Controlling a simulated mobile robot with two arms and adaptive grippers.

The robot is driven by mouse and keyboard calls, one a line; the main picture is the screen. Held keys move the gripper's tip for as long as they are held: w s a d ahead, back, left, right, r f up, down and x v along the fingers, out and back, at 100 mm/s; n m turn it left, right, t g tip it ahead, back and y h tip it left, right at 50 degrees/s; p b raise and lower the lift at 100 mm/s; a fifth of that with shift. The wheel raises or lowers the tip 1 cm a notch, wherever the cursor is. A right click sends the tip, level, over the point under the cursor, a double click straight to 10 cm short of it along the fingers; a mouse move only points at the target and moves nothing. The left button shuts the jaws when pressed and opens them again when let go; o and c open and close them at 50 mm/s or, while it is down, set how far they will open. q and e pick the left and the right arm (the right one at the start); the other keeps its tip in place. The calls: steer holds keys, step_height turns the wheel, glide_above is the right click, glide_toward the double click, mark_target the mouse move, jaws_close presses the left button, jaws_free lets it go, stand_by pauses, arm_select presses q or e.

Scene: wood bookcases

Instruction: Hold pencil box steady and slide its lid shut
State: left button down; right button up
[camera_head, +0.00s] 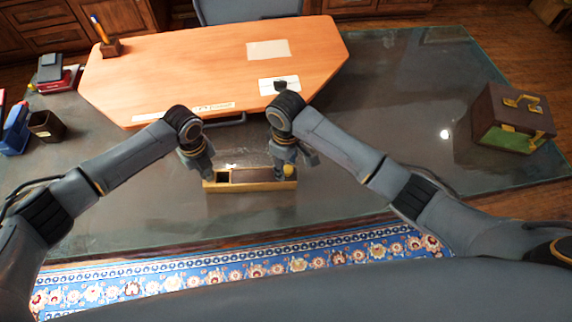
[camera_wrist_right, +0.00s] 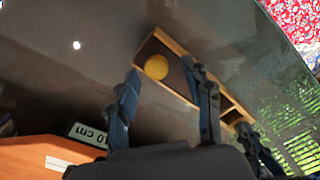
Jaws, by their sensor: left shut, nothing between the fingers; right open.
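The pencil box (camera_head: 250,187) is a long, narrow wooden box on the dark glass desk top. Its dark brown lid (camera_head: 256,175) covers much of it, with an open gap at the left end. A round yellow knob (camera_head: 289,170) is at the right end; it also shows in the right wrist view (camera_wrist_right: 156,67). My left gripper (camera_head: 208,178) is shut and empty at the box's left end; I cannot tell whether it touches.
An orange wooden board (camera_head: 215,70) with papers lies behind the box. A brown and green case (camera_head: 513,118) stands at the right. A dark cup (camera_head: 46,125) and books (camera_head: 57,75) are at the left. The glass around the box is clear.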

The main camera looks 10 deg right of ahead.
arm_select(q)
steer(key=shift+s+a+f, duration=0.1)
steer(key=shift+s+f, duration=0.15)
steer(key=shift+f, duration=0.1)
arm_select(e)
step_height(320, 180, up, 11)
steer(key=shift+r, duration=0.15)
steer(key=shift+s, duration=0.1)
arm_select(q)
steer(key=shift+w+r+p, duration=0.25)
steer(key=shift+r+p, duration=1)
step_height(320, 180, up, 2)
steer(key=shift+r+p, duration=0.2)
steer(key=shift+p, duration=0.8)
steer(key=shift+r+p, duration=0.75)
arm_select(e)
step_height(320, 180, up, 6)
steer(key=shift+a+f, duration=0.1)
steer(key=shift+f, duration=0.05)
